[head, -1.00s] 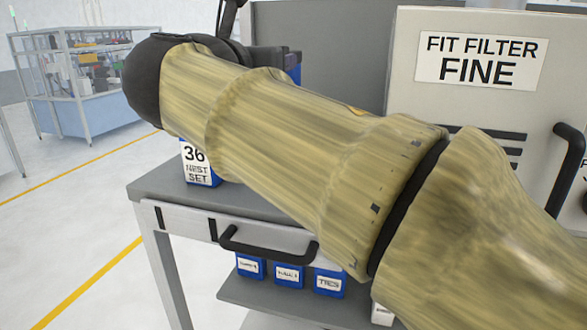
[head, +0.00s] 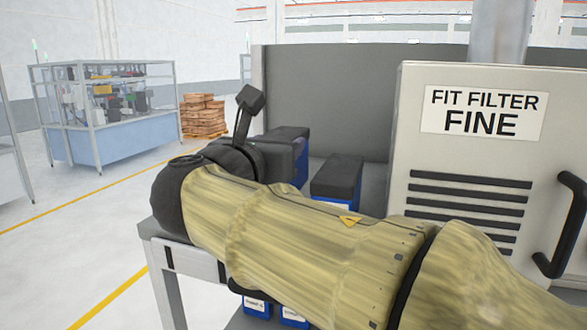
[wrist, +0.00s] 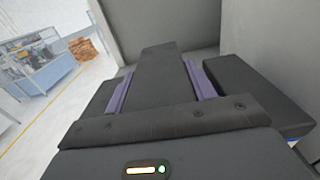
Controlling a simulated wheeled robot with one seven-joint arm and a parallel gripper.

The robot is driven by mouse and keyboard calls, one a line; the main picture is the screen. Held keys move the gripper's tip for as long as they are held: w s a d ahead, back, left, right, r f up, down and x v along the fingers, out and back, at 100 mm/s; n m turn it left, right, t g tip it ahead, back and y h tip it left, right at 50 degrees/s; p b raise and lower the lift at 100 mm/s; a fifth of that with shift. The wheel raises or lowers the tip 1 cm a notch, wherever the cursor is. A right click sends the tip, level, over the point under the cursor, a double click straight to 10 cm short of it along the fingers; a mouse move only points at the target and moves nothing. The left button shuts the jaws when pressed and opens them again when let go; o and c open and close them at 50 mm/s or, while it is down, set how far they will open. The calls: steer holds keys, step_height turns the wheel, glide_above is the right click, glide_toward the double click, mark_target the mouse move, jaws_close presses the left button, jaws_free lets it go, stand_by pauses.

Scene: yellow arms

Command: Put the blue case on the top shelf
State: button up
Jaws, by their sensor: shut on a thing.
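The blue case (head: 302,168) shows in the head view as a dark top and a strip of blue side behind my gripper. My gripper (wrist: 160,88) is shut on it; in the wrist view its purple fingers lie on either side of the case's dark top (wrist: 162,62). The case is over or on the grey top shelf (head: 374,190); I cannot tell whether its bottom touches. My forearm hides the front of the shelf and most of the case.
A second blue case with a dark lid (head: 338,178) stands just right of the held one, also in the wrist view (wrist: 255,92). A large "FIT FILTER FINE" cabinet (head: 470,160) stands further right. A grey panel (head: 360,95) closes the back. Small blue boxes (head: 257,305) sit below.

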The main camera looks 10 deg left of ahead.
steer(key=shift+f+p, duration=0.6)
steer(key=shift+f, duration=1.4)
steer(key=shift+f, duration=0.1)
steer(key=o, duration=1.3)
steer(key=shift+s, duration=0.1)
steer(key=s+b, duration=0.2)
steer(key=s, duration=0.2)
steer(key=s+b, duration=0.2)
steer(key=s, duration=0.2)
steer(key=s+b, duration=0.2)
steer(key=s, duration=0.2)
steer(key=shift+a+b, duration=0.4)
